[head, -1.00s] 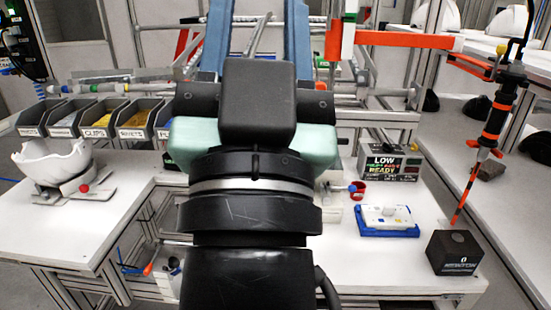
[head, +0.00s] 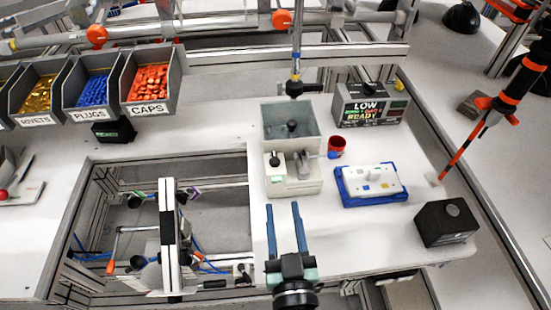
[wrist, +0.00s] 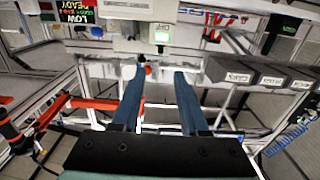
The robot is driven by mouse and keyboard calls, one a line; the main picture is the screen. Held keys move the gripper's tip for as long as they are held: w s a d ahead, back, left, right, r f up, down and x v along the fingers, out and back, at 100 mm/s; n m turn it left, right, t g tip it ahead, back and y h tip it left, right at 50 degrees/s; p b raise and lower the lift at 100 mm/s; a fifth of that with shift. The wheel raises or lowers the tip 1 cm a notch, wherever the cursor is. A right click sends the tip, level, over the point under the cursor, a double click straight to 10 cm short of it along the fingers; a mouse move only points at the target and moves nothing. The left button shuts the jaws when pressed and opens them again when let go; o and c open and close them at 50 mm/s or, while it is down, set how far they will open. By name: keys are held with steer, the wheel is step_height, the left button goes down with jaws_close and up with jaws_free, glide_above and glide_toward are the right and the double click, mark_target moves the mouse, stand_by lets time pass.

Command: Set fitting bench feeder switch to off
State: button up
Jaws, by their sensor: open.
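The bench feeder (head: 292,185) is a pale box with an open grey-green hopper, standing at the middle of the white bench. A small black knob or switch (head: 275,160) sits on its front part, with a green patch (head: 277,178) below it. I cannot tell the switch's position. The fingers also show in the wrist view (wrist: 160,70).
A blue-rimmed tray (head: 370,201) and a black block (head: 446,224) are further right. Left are a bench cutout with a fixture (head: 167,235) and bins (head: 149,82).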

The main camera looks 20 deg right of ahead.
mark_target(276, 164)
steer(key=p+x, duration=0.2)
steer(key=x, duration=1)
steer(key=shift+w, duration=0.2)
steer(key=shift+c, duration=0.3)
jaws_close()
